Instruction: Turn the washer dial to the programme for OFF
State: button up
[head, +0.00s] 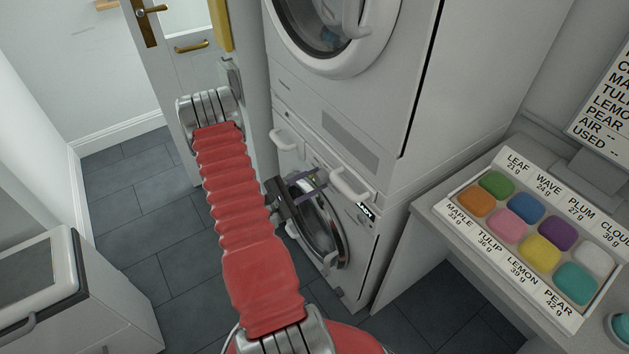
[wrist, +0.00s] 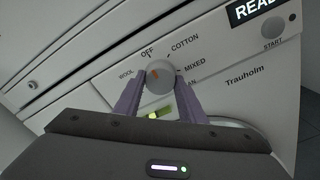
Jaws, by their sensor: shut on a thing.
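The washer (head: 362,262) is the lower white machine, with a round dark door. In the wrist view its pale round dial (wrist: 160,78) sits on a panel marked WOOL, OFF, COTTON and MIXED, plus a partly hidden label ending in AN. An orange mark (wrist: 154,74) shows left of the dial's centre, on the side of WOOL and OFF; I cannot tell exactly which label it points to. My gripper (wrist: 159,90) is shut on the dial, one purple finger on each side. In the head view the dial is hidden at my gripper (head: 315,183).
A START button (wrist: 292,18) and a dark display (wrist: 258,10) sit right of the dial. Another machine (head: 325,35) is stacked above. A counter with a tray of coloured blocks (head: 470,183) stands right. Dark tiled floor (head: 145,225) is clear at left.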

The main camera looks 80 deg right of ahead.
jog(key=shift+s+a+f, duration=0.1)
jog(key=shift+a, duration=0.05)
dwell(0.3)
jog(key=o, duration=1)
jog(key=shift+o, duration=0.2)
jog(key=v, duration=1.3)
jog(key=shift+w+a, duration=0.2)
jog(key=shift+w, duration=0.2)
